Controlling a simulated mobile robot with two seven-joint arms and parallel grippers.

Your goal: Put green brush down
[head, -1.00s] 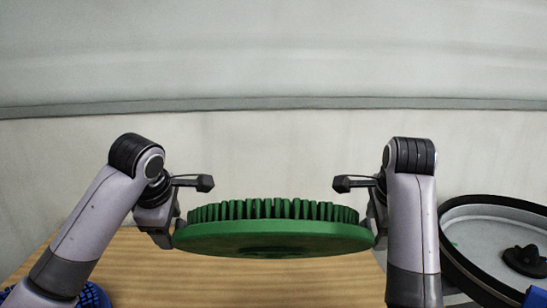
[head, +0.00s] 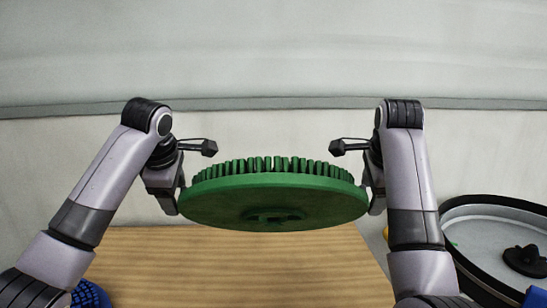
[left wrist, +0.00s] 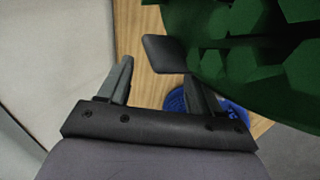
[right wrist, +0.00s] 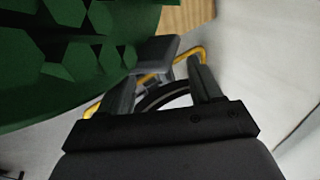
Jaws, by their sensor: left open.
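The green brush (head: 273,208) is a round disc with bristles along its far, upper side. It is held between my two arms above the wooden table (head: 245,270), tilted so its smooth face shows in the head view. My left gripper (head: 172,196) is at its left edge and my right gripper (head: 375,194) at its right edge. In the left wrist view the fingers (left wrist: 158,80) are apart, with the brush (left wrist: 265,60) beside the right-hand finger. In the right wrist view the fingers (right wrist: 162,80) are also apart, with the brush (right wrist: 60,85) on the left. Exact contact is unclear.
A blue brush (head: 88,296) lies at the table's lower left, partly behind my left arm. A round black-rimmed tank (head: 462,208) with a black fitting (head: 524,260) stands at the right. A pale wall (head: 60,165) is behind. The table's middle is clear.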

